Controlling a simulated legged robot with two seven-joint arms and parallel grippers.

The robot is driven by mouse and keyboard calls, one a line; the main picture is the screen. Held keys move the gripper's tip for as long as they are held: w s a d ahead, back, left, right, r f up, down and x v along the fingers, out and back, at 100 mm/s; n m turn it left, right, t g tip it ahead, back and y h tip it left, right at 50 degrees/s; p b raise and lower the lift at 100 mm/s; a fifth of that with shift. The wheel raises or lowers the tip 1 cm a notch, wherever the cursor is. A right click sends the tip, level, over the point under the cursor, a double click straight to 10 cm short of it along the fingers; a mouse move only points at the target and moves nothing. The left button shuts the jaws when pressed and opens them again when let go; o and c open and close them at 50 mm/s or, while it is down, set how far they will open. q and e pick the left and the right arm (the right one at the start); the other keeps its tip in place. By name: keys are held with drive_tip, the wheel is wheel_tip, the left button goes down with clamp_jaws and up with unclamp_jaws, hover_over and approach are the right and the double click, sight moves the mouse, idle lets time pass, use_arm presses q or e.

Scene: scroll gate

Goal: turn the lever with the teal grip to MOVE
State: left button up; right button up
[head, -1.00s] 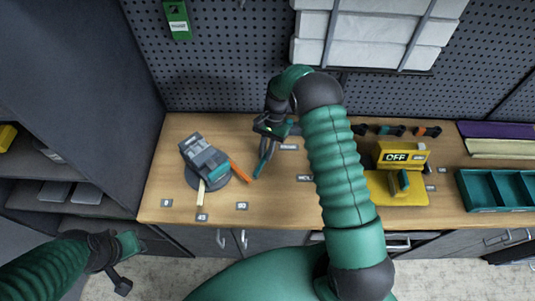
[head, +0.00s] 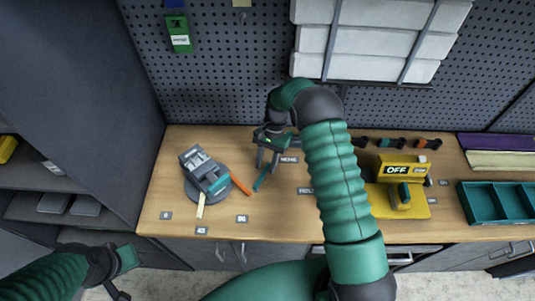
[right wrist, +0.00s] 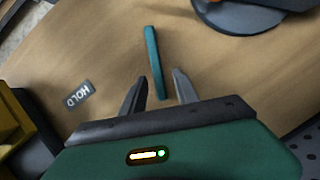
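The teal grip (head: 262,180) of the lever lies over the bench, left of the MOVE label (head: 289,160); its pivot end is hidden near my gripper. It shows as a narrow teal bar in the right wrist view (right wrist: 153,58). My right gripper (head: 268,168) is open above it. In the right wrist view the fingers (right wrist: 158,84) stand apart on either side of the bar's near end, with gaps and no visible contact. My left gripper (head: 122,262) hangs low at the left, empty.
A grey device on a round base (head: 222,192) with an orange bar (head: 240,185) stands left of the grip. A yellow OFF box (head: 400,170) and teal tray (head: 490,202) stand right. Pegboard (head: 220,80) rises behind.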

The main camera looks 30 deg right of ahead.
drive_tip(key=b+v, duration=0.2)
drive_tip(key=v, duration=1.4)
drive_tip(key=shift+w+r, duration=0.2)
